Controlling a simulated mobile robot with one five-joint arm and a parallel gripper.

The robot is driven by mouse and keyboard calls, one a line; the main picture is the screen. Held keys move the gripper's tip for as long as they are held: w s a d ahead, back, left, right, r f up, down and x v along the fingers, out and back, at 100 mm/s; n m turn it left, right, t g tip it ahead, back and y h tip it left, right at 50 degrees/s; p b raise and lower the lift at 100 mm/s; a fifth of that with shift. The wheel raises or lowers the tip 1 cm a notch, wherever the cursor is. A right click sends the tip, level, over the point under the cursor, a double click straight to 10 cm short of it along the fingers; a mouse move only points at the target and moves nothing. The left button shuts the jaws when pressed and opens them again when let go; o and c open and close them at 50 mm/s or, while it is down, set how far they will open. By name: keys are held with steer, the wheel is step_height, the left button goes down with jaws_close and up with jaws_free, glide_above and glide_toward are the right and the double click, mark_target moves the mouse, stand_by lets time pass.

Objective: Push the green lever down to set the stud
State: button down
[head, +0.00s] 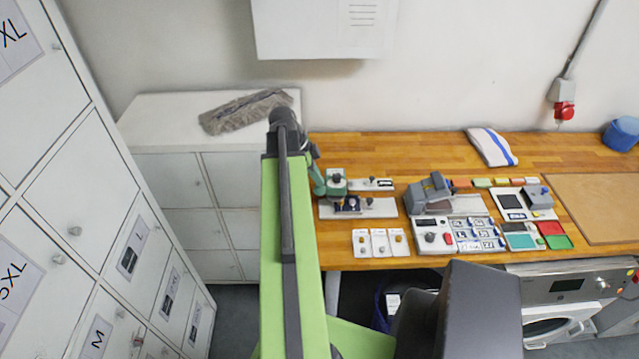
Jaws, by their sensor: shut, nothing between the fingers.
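A small green hand press (319,179) stands at the left end of the wooden bench, just right of my green arm. Its upper part runs up beside my dark arm end, where a green lever cannot be clearly made out. The press stands by a pale base plate (378,208) with a dark blue block (347,204) on it. A stud is too small to tell. My own arm rises through the middle of the view and covers the area left of the press. My gripper's fingers do not show.
White cards with small knobs (379,242) lie in front of the press. A grey device (430,191), a control box (433,236) and coloured trays stand to the right on the bench (400,146). White lockers (80,180) close off the left. A grey cloth (243,110) lies on the low cabinet.

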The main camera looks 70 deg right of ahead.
mark_target(317, 194)
steer(key=shift+f+b, duration=0.35)
steer(key=shift+f, duration=0.1)
steer(key=shift+s+a+f+b, duration=0.1)
steer(key=shift+a+f+b, duration=0.2)
steer(key=shift+f+b, duration=0.2)
steer(key=shift+s+a+f+b, duration=0.1)
steer(key=shift+a+f+b, duration=0.15)
steer(key=shift+f+b, duration=0.25)
steer(key=shift+f, duration=0.15)
steer(key=shift+s+a+f+b, duration=0.1)
steer(key=shift+a+f+b, duration=0.1)
steer(key=shift+f+b, duration=0.4)
steer(key=shift+s+a+f+b, duration=0.1)
steer(key=shift+a+f+b, duration=0.05)
steer(key=shift+f+b, duration=0.45)
steer(key=shift+a+f+b, duration=0.2)
steer(key=shift+f+b, duration=0.7)
steer(key=shift+b, duration=0.15)
